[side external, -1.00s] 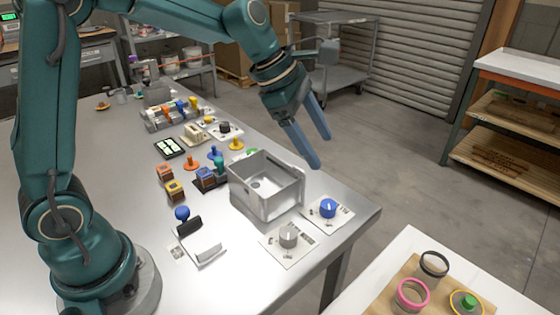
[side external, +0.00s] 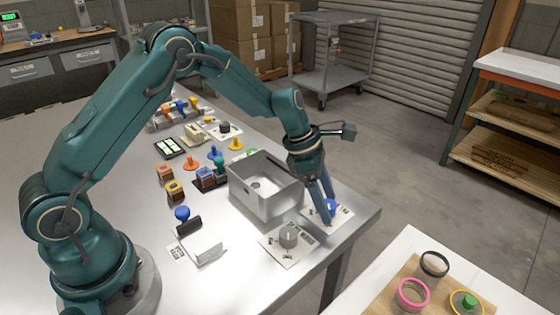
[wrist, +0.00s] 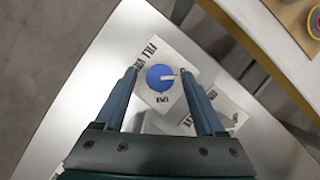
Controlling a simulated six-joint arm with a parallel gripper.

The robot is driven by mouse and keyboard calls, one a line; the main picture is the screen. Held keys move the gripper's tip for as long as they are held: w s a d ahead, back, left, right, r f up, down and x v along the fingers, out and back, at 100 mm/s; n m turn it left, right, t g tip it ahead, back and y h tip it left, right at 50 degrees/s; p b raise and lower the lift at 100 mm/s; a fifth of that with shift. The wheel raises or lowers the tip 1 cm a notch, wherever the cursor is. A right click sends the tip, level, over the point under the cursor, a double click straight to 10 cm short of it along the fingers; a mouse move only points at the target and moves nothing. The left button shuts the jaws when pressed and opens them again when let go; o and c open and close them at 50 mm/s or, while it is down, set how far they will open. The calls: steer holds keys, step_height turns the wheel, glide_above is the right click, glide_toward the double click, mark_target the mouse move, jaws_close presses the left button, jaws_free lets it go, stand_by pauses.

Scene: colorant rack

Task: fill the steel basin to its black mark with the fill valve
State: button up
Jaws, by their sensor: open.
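The steel basin (side external: 252,201) stands open-topped near the table's right edge in the side view. Its black mark and any water level cannot be made out. The fill valve is a blue round knob (wrist: 160,77) with a light pointer, on a white plate printed FILL (wrist: 152,51); the knob is partly hidden behind my fingers in the side view (side external: 332,207). My gripper (wrist: 160,73) is open, with one finger on each side of the blue knob. I cannot tell whether the fingers touch it.
A grey knob (side external: 288,235) on another white plate (side external: 271,244) sits in front of the basin, close to the blue knob. Stamps, small blocks and a rack (side external: 176,112) crowd the table left of and behind the basin. The table edge is close on the right.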

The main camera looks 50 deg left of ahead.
jaws_close()
steer(key=shift+w+m+g+h, duration=0.1)
steer(key=shift+m+g+h, duration=0.4)
steer(key=shift+m, duration=1.5)
jaws_free()
steer(key=shift+g+y, duration=0.3)
steer(key=shift+v, duration=2.55)
steer(key=shift+a, duration=0.1)
